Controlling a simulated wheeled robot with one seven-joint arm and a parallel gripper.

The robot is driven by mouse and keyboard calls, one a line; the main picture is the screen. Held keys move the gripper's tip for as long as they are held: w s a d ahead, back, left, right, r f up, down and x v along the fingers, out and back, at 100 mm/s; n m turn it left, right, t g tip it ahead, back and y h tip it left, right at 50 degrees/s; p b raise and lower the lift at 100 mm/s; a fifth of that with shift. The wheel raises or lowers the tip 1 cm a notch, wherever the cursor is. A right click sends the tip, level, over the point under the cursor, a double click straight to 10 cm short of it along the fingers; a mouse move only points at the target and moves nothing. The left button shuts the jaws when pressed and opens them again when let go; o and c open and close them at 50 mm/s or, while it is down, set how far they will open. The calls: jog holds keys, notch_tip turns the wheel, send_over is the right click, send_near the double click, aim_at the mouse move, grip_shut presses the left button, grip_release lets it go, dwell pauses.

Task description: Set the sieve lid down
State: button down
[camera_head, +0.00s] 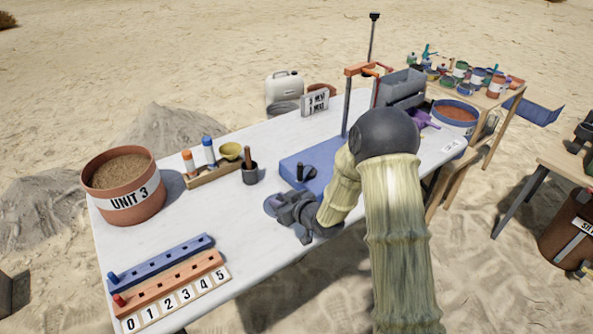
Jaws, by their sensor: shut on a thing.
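My gripper (283,207) is over the front middle of the white table (215,240), shut on what looks like the sieve lid (270,204). Only a small blue-grey rounded edge of the lid shows at the left of the fingers; the gripper hides the rest. I cannot tell whether the lid touches the table. A blue mat or board (318,159) lies just behind the gripper, partly hidden by my arm. A small dark knobbed thing (304,174) is on its near part.
The Unit 3 bucket of sand (124,192) stands at the left. Blue and orange peg racks (165,284) lie in front. A wooden tray (213,173) with bottles, a dark mortar (250,173) and an upright frame (347,105) stand behind. Clear tabletop lies left of my gripper.

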jog(key=shift+a+r+n, duration=0.3)
jog(key=shift+a+r, duration=0.05)
jog(key=shift+a, duration=0.15)
send_over(279, 228)
jog(key=shift+a+f, duration=0.1)
jog(key=shift+f, duration=3.05)
jog(key=shift+f, duration=1.9)
